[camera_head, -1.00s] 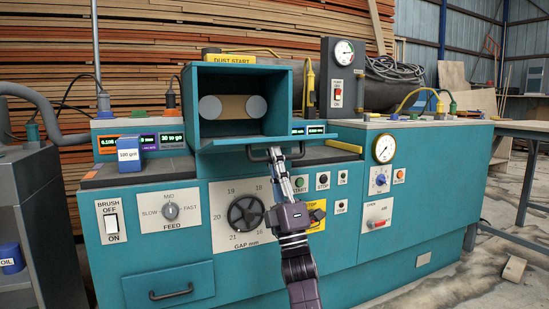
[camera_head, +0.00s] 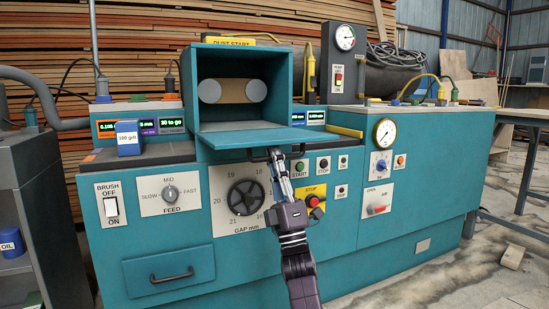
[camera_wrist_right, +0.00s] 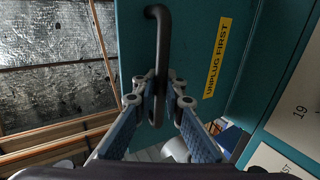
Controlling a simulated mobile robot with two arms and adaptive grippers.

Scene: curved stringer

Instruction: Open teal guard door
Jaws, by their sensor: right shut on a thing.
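The teal guard door (camera_head: 250,137) is hinged along its lower edge and folded down, sticking out from the front of the teal box. Its inner face shows from above, and the box opening with the sanding roller (camera_head: 232,91) is uncovered. My right gripper (camera_head: 277,160) is at the door's front edge, shut on the dark bar handle (camera_head: 258,155). In the right wrist view the fingers (camera_wrist_right: 160,95) close around the handle (camera_wrist_right: 160,50), against the door's teal outer face with a yellow "UNPLUG FIRST" label (camera_wrist_right: 217,58). My left gripper is out of view.
A blue grit box (camera_head: 129,138) stands left of the opening. A drawer (camera_head: 169,278) is low on the left.

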